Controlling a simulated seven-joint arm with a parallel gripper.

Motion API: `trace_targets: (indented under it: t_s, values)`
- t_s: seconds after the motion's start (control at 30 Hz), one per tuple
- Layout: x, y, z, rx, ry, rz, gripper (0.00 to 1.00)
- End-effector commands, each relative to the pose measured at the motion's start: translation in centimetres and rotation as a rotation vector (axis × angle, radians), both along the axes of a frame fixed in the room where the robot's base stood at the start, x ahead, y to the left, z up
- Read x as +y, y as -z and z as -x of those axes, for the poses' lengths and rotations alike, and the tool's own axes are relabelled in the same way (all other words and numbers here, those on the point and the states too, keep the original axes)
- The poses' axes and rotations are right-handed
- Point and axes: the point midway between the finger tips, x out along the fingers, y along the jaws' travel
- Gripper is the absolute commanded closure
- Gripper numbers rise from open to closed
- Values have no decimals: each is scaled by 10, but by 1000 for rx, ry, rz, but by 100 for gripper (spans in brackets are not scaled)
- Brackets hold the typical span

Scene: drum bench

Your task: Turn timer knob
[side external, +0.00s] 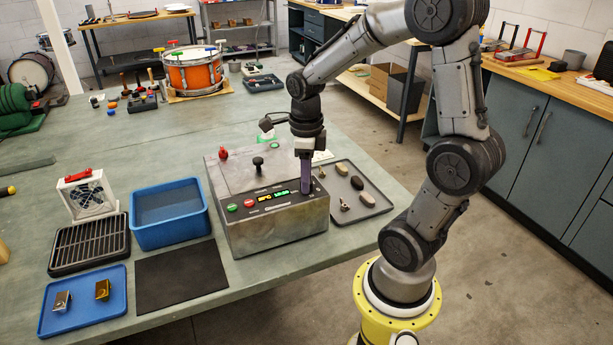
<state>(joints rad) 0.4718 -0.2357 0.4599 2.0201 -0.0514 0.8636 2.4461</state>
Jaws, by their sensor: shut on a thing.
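The metal machine (268,222) stands near the front edge of the bench. Its sloped dark panel carries a green button (232,207), a red button (249,203) and a lit yellow-green display (274,196). My gripper (306,188) points straight down at the right end of this panel, its purple fingers at the panel surface. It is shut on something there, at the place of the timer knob. The knob itself is hidden behind the fingers, so its angle cannot be seen. A black knob (258,162) stands upright on the machine's lid.
Right of the machine lies a grey tray (376,208) with several stones and small parts. To the left are a blue bin (170,237), a black rack (62,262), a small fan (88,196), a dark mat (181,277) and a blue tray (118,315). An orange drum (192,75) stands behind.

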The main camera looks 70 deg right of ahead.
Motion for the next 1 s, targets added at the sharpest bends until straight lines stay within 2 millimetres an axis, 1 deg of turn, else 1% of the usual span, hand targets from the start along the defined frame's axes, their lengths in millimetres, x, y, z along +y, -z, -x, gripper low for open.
trace_targets:
  t_s: [0.03, 0.53, 0.57, 0.6, 0.7, 1.0]
  values:
    - [-1, -2, -1, -6, 8, 4, 100]
    - [-1, -2, -1, -5, 23, 4, 100]
    - [-1, -2, -1, -5, 23, 4, 56]
    - [-1, -2, -1, -5, 23, 4, 49]
    - [-1, -2, -1, -4, 23, 3, 32]
    - [0, -1, 0, -2, 23, 2, 32]
